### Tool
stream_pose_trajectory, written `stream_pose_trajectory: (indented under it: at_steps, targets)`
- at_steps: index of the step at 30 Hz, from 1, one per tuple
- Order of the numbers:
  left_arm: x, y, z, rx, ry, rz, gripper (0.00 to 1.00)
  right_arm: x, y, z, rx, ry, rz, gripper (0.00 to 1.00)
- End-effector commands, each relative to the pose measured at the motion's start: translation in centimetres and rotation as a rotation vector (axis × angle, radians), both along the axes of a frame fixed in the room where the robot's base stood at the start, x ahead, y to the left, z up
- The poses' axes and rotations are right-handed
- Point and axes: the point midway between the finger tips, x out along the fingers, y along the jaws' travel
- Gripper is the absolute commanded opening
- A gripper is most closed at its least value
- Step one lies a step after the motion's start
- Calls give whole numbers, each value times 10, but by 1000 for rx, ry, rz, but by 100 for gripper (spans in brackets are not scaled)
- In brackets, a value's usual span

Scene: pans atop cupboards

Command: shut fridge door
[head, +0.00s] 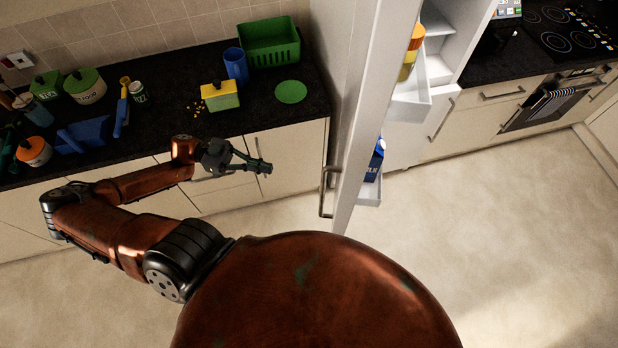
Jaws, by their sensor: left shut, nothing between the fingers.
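The fridge door (374,95) stands open in the head view, seen nearly edge-on, with a metal handle (327,192) low on its left side. Shelves on its inner side hold a yellow bottle with an orange cap (411,52) and a blue milk carton (376,160). Part of the white fridge interior (446,45) shows to the right behind the door. My left gripper (262,166) is shut and empty. It is in front of the counter's cupboards, to the left of the door handle and apart from it. My right gripper is out of view.
A dark counter (170,68) at the left holds a green basket (270,42), a blue cup (236,66), a yellow-green box (220,96), canisters and a dustpan. An oven (548,104) and hob stand at the far right. The floor (480,220) right of the door is clear.

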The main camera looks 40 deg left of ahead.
Motion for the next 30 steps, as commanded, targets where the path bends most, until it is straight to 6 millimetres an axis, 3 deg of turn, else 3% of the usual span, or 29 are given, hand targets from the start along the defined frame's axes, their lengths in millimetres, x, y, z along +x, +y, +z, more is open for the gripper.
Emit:
stream_pose_trajectory:
  at_steps: [4, 11, 21, 30]
  targets:
    - [-11, -15, 16, -18, 14, -67, 0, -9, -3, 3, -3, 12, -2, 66]
    - [-1, -47, 17, -21, 11, -67, 0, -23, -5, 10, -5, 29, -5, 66]
    - [19, -113, 18, -20, 9, -65, 0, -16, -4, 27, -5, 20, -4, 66]
    - [27, -142, 16, -18, 11, -65, 0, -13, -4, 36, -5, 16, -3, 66]
